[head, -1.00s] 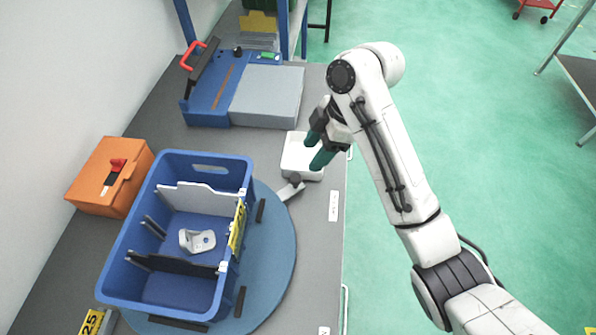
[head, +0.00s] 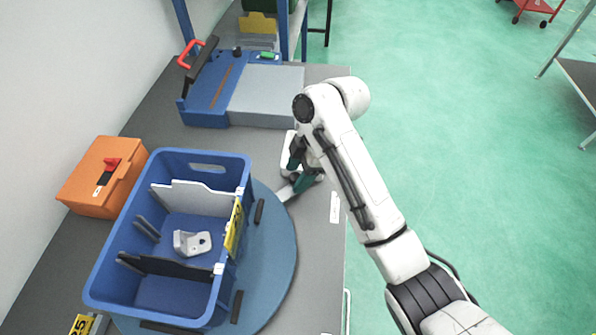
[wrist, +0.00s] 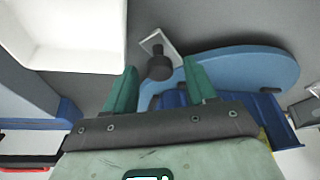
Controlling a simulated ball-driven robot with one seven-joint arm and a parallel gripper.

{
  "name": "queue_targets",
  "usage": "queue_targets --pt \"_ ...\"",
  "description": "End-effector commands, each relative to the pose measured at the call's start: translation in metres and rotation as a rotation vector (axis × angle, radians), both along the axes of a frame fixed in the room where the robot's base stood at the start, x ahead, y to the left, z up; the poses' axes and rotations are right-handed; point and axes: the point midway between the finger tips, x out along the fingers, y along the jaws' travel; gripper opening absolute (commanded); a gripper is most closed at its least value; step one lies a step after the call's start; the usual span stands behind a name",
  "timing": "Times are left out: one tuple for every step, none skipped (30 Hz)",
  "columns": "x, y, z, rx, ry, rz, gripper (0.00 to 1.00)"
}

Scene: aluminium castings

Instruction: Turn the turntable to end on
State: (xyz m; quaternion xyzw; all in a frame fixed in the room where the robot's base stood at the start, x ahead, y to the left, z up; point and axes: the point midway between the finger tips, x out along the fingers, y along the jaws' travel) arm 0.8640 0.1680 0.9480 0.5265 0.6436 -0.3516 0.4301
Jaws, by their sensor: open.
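The round blue turntable (head: 275,262) lies on the grey bench, and it also shows in the wrist view (wrist: 250,70). A short pale lever (head: 284,194) sticks out from its far right edge, with a black knob (wrist: 160,67) near the outer end. My gripper (head: 301,184) is open at this lever. In the wrist view, the knob shows between and slightly beyond the two green fingertips of my gripper (wrist: 159,80); I cannot tell whether they touch it. A blue crate (head: 105,265) with a metal casting (head: 192,243) inside stands on the turntable.
An orange case (head: 85,188) sits left of the crate. A blue and grey machine (head: 265,98) stands behind. A white tray (wrist: 65,40) is close beside my gripper, partly hidden in the head view. The bench's right edge borders open green floor.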

Motion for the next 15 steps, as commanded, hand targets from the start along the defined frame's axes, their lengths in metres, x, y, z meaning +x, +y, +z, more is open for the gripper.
queue_targets --pt "-0.0002 0.0006 -0.0015 0.0 0.001 0.0 0.56" --pt "-0.0003 0.0008 -0.0019 -0.001 0.001 0.0 0.56" --pt "-0.0003 0.0009 -0.0023 -0.001 0.001 0.0 0.56" --pt "-0.0003 0.001 -0.0024 -0.001 0.0 0.0 0.56" --pt "-0.0003 0.001 -0.0024 -0.001 0.0 0.0 0.56" --pt "-0.0003 0.001 -0.0024 -0.001 0.0 0.0 0.56" --pt "-0.0003 0.001 -0.0024 -0.001 0.0 0.0 0.56" --pt "-0.0003 0.0009 -0.0023 -0.001 0.0 0.0 0.56" --pt "-0.0003 0.0009 -0.0023 -0.001 0.001 0.0 0.55" --pt "-0.0004 0.0009 -0.0023 -0.001 0.001 0.0 0.52" --pt "-0.0003 0.0009 -0.0023 -0.001 0.0 0.0 0.49" --pt "-0.0003 0.0009 -0.0022 0.0 0.001 0.0 0.46" --pt "-0.0003 0.001 -0.0022 0.0 0.0 0.0 0.43" --pt "-0.0003 0.0009 -0.0022 0.0 0.0 0.0 0.4" --pt "-0.0003 0.0009 -0.0021 0.0 0.0 0.0 0.36"
